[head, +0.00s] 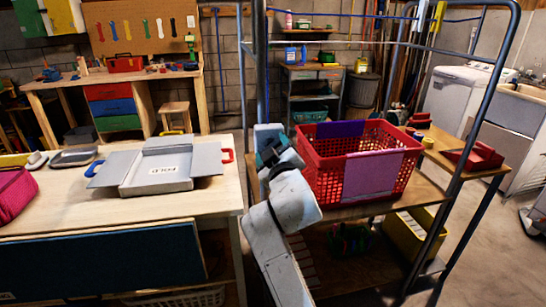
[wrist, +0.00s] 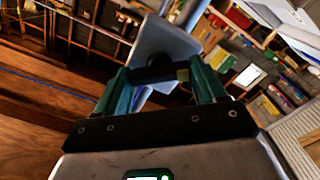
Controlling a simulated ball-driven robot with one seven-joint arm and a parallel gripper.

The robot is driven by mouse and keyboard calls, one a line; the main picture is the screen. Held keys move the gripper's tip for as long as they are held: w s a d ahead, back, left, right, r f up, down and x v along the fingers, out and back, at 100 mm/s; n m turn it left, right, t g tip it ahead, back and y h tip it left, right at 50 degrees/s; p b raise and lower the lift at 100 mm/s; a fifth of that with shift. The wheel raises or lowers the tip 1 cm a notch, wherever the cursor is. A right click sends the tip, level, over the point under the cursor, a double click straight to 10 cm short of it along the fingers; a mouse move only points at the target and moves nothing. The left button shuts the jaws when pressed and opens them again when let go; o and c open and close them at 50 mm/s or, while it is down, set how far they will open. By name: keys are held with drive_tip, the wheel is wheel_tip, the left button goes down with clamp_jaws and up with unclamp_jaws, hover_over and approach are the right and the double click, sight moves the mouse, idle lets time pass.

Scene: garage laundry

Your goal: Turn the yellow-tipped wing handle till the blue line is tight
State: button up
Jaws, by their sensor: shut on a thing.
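My gripper (head: 272,153) is up against a grey post left of the red basket in the head view. A pale grey plate (wrist: 165,42) stands just behind the handle. In the head view the handle is hidden by my gripper and arm. The blue line (head: 345,15) runs across the top of the head view with little visible sag; its tightness is hard to judge.
A red basket (head: 408,185) stands on the wooden shelf close right of my arm. A grey tube frame (head: 487,100) rises around it. On the left, a wooden table (head: 120,212) holds a folding board (head: 165,165).

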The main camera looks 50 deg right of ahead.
drive_tip(key=shift+f+m+b, duration=0.15)
drive_tip(key=shift+m+b, duration=0.85)
drive_tip(key=shift+m, duration=0.9)
drive_tip(key=shift+f+m+b, duration=0.1)
drive_tip(key=shift+m+b, duration=0.9)
drive_tip(key=shift+m, duration=0.9)
drive_tip(key=o, duration=1)
drive_tip(key=shift+r, duration=0.15)
drive_tip(key=shift+o, duration=0.2)
drive_tip(key=v, duration=1.1)
drive_tip(key=shift+b, duration=0.35)
drive_tip(key=shift+w, duration=0.1)
